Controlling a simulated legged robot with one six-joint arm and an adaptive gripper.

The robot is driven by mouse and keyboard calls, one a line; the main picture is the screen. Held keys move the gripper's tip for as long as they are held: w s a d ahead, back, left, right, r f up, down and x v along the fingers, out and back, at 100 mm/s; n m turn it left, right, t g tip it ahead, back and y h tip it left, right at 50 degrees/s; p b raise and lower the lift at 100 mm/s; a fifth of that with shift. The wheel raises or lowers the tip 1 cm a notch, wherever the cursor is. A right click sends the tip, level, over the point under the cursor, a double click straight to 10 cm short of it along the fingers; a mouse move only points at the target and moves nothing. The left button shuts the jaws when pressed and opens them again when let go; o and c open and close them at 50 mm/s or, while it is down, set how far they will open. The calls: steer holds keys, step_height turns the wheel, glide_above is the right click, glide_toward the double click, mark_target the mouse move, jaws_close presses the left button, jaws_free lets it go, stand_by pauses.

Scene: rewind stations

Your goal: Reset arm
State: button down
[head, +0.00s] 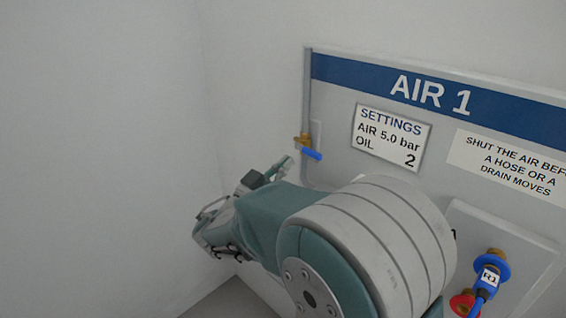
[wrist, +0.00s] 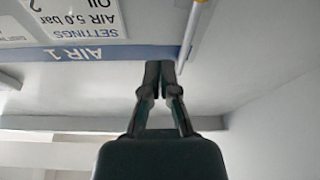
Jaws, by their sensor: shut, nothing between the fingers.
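My gripper (wrist: 159,66) shows in the wrist view with its two dark fingers together and nothing between them. In the head view my arm reaches across in front of the AIR 1 panel (head: 335,110), with its far end at the lower left. The panel also shows in the wrist view, where it appears upside down behind the fingertips. A brass valve with a blue lever (head: 311,154) sits on the pipe at the panel's left edge, apart from my arm in the picture.
A settings card (head: 391,138) and a warning label (head: 510,165) are on the panel. A blue hose fitting (head: 488,278) and a red fitting (head: 463,303) are at the lower right. A pale wall (head: 100,150) fills the left side. The space before it looks clear.

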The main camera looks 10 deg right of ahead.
steer(key=s+d+f+n+g+y, duration=0.1)
steer(key=s+d+f+g+y, duration=0.2)
steer(key=s+d+g, duration=0.3)
steer(key=s+d+f+n+g+y, duration=0.2)
steer(key=s+d+g+y, duration=0.15)
steer(key=s+d, duration=0.45)
steer(key=s+a+f+n+t+y, duration=0.2)
steer(key=s+a+n+y, duration=0.4)
steer(key=s+a+y, duration=0.3)
steer(key=shift+s+a+f+n+y, duration=0.15)
steer(key=shift+s+f+n+y, duration=0.15)
steer(key=shift+s+f+y, duration=0.8)
steer(key=shift+s+r, duration=0.15)
steer(key=shift+r, duration=0.15)
